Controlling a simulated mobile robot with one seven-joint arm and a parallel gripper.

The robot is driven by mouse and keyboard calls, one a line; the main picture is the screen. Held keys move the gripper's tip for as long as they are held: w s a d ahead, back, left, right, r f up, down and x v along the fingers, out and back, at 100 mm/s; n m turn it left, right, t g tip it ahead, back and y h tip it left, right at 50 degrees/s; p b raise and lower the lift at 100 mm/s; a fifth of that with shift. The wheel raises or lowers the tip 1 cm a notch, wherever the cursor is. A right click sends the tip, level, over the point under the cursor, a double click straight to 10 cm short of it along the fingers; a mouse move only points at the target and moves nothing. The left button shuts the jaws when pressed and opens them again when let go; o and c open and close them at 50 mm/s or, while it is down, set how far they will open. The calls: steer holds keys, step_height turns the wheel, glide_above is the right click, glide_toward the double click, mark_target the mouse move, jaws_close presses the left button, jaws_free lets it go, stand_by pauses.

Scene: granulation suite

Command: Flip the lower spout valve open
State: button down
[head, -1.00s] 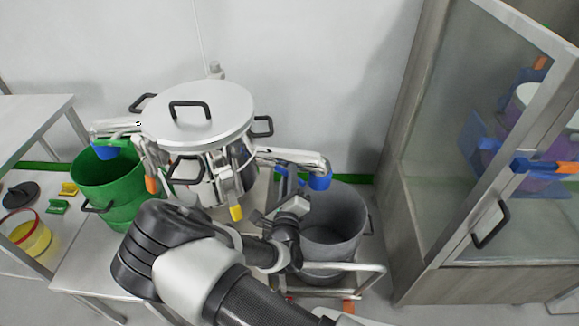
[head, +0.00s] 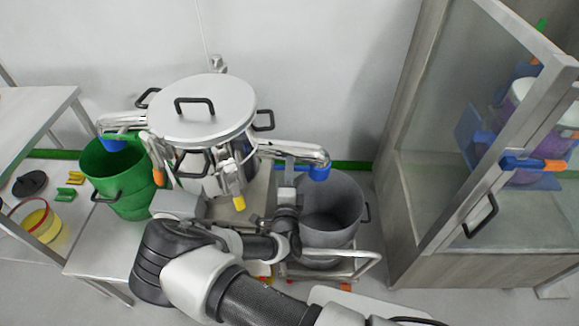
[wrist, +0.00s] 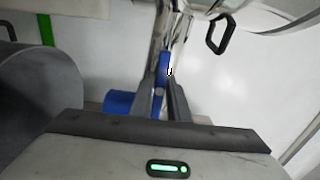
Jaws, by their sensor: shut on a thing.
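A steel vessel (head: 200,150) with a round lid has a right-hand spout (head: 295,152) ending in a blue mouth (head: 319,173). The blue mouth also shows in the wrist view (wrist: 118,102). A blue valve lever (wrist: 164,65) stands upright between my gripper's fingers in the wrist view. My gripper (wrist: 165,92) is shut on this lever. In the head view my gripper (head: 288,182) is just below the right spout, left of its mouth. The lever's grip point is mostly hidden there.
A grey bin (head: 333,215) stands under the right spout, close to my gripper. A green bin (head: 122,182) stands at the left. Yellow (head: 239,203) and orange (head: 159,177) parts hang on the vessel. A glass-fronted cabinet (head: 480,150) stands at the right.

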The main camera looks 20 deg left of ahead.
steer(key=shift+d, duration=0.1)
stand_by(0.4)
steer(key=c, duration=1.7)
jaws_free()
steer(key=shift+c, duration=0.2)
steer(key=p+v, duration=0.1)
steer(key=v, duration=1.6)
steer(key=shift+s, duration=0.2)
steer(key=shift+d, duration=0.1)
